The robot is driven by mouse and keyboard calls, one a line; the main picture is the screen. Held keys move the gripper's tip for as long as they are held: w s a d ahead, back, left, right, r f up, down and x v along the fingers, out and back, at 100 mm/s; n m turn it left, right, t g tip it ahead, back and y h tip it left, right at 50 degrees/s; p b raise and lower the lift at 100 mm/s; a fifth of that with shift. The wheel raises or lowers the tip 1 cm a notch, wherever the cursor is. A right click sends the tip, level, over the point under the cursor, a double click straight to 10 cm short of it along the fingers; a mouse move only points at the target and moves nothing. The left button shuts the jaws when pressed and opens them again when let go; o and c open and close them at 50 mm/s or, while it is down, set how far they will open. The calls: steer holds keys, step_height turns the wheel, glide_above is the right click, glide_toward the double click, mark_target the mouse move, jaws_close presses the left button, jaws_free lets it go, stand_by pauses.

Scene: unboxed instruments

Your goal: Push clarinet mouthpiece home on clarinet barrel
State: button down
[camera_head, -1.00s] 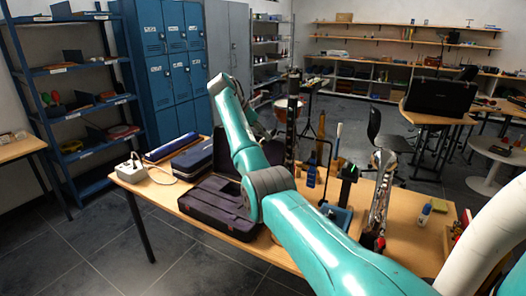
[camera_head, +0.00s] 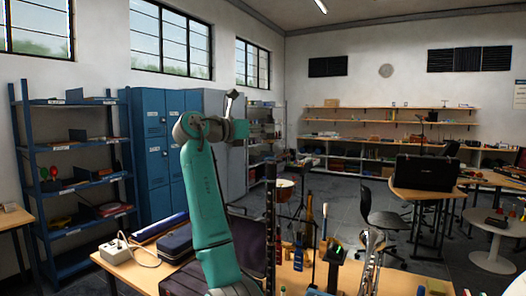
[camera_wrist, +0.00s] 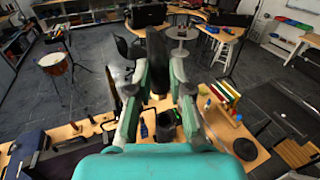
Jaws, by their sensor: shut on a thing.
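My gripper (camera_wrist: 162,78) is shut on a dark tapered piece, which I take for the clarinet mouthpiece (camera_wrist: 157,58); the fingers flank it in the wrist view. In the head view my wrist is raised high, left of centre, with a small dark and pale piece (camera_head: 232,98) sticking up there, too small to make out. The clarinet (camera_head: 270,225) stands upright on the bench, black with silvery keys. Its top, where the clarinet barrel (camera_head: 270,170) seems to be, is below and right of my gripper. The held piece and the barrel are apart.
A silver brass instrument (camera_head: 371,255), a black stand with a green light (camera_head: 335,252) and blue bottles stand right of the clarinet. Air above the bench is free.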

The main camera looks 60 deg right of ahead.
mark_target(272, 142)
steer(key=shift+s+a+f, duration=0.15)
steer(key=shift+f, duration=0.85)
steer(key=shift+s+a+f, duration=0.15)
steer(key=shift+f, duration=0.85)
steer(key=shift+f, duration=1.45)
stand_by(1.9)
steer(key=c, duration=1.1)
jaws_free()
steer(key=shift+o, duration=0.8)
steer(key=shift+o, duration=0.2)
steer(key=shift+r, duration=0.1)
steer(key=shift+a, duration=0.15)
steer(key=shift+v, duration=2.9)
